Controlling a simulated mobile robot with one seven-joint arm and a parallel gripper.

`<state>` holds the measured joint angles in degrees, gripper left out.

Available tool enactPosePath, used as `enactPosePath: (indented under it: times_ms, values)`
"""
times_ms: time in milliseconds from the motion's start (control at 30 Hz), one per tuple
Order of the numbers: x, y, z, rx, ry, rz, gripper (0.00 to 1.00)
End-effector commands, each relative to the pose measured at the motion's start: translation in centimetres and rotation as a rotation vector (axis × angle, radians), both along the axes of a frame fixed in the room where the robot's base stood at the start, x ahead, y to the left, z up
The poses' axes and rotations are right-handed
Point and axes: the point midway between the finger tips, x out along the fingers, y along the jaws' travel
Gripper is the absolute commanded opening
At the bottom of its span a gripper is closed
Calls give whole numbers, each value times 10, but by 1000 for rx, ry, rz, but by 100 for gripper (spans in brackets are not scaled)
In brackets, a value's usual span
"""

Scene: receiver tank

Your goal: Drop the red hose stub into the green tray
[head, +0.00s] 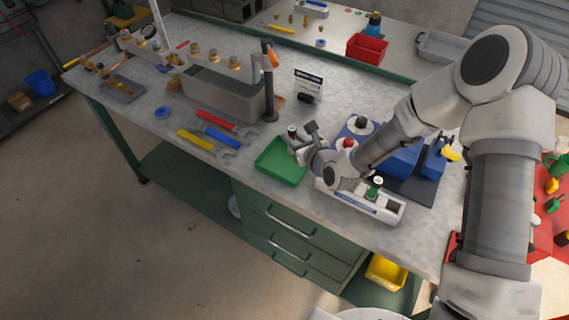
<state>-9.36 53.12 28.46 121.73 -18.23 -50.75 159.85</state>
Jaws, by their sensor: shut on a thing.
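The green tray (279,174) lies near the front edge of the bench and looks empty where I can see into it. My gripper (298,140) is above the tray's back right part. It is shut on a small dark piece with a pale end (292,131), apparently the red hose stub. The piece is small in view and partly hidden by the fingers, so its colour is hard to tell. It is held clear of the tray floor.
A white rack (365,203) with a green-bodied stub (375,187) stands right of the tray. A blue unit (401,163) is behind it. Red (213,121), blue (222,137) and yellow (195,140) wrenches lie to the left. A grey bin (223,94) and a sign (308,85) stand behind.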

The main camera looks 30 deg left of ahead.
Motion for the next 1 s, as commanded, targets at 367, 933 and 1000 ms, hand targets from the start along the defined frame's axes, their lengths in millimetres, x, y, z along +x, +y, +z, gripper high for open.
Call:
enactPosePath:
  times_ms: [367, 933, 1000]
  values:
    - [0, 0, 1, 0, 0, 0, 58]
    - [-19, -31, 15, -1, 1, -4, 58]
    - [-28, -42, 21, -1, 1, -4, 58]
